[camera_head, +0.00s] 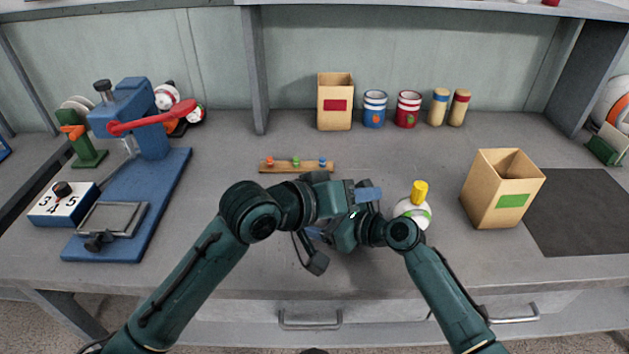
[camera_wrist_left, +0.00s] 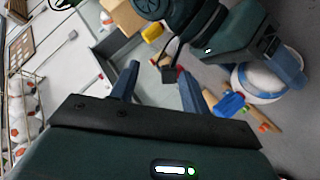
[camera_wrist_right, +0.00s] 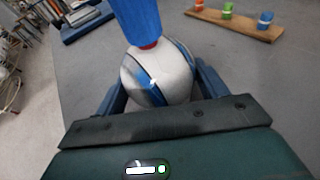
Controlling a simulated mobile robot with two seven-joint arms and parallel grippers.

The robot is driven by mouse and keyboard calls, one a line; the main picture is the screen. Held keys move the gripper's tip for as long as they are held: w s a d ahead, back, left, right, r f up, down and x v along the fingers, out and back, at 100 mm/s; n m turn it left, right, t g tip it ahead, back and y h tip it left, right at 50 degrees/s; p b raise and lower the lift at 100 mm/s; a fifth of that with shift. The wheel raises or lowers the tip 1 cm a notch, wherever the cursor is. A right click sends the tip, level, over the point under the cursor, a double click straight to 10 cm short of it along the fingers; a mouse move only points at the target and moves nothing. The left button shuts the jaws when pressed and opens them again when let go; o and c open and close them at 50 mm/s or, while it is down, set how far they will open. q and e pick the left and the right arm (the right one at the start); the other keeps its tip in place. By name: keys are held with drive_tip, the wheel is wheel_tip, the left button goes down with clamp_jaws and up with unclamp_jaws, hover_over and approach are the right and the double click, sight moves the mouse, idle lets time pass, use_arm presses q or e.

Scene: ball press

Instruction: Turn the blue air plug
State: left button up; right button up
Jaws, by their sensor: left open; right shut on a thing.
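The white ball with blue stripes (camera_wrist_right: 160,78) sits between the fingers of my right gripper (camera_wrist_right: 158,92), which is shut on it. The blue air plug (camera_wrist_right: 138,18) stands up from this ball, with a bit of red at its base. In the left wrist view the ball (camera_wrist_left: 270,82) is at the right, with the blue plug (camera_wrist_left: 230,104) at its edge. My left gripper (camera_head: 370,194) is open and empty; its fingers (camera_wrist_left: 160,75) point away from the plug. In the head view my arms hide most of the held ball and right gripper.
A ball with a yellow plug (camera_head: 420,190) stands just right of my grippers. A wooden strip (camera_head: 297,167) with small coloured pieces lies behind. A blue press (camera_head: 135,200) stands left. An open green-label box (camera_head: 497,195) stands right. Another box (camera_head: 335,112) and several cans stand at the back.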

use_arm(q)
drive_tip(key=w+a+r+m+g+y, duration=0.45)
drive_tip(key=w+a+r+y, duration=0.2)
drive_tip(key=r, duration=0.35)
drive_tip(key=f+n+y, duration=0.1)
drive_tip(key=f, duration=0.4)
drive_tip(key=w+f+n+y, duration=0.1)
drive_tip(key=f, duration=0.3)
drive_tip(key=w+f+n+t+y, duration=0.1)
drive_tip(key=f, duration=0.4)
drive_tip(key=shift+w+d+f+n, duration=0.1)
drive_tip(key=shift+w+f+n, duration=0.1)
drive_tip(key=shift+f+n, duration=0.15)
drive_tip(key=shift+r, duration=0.1)
drive_tip(key=c, duration=1)
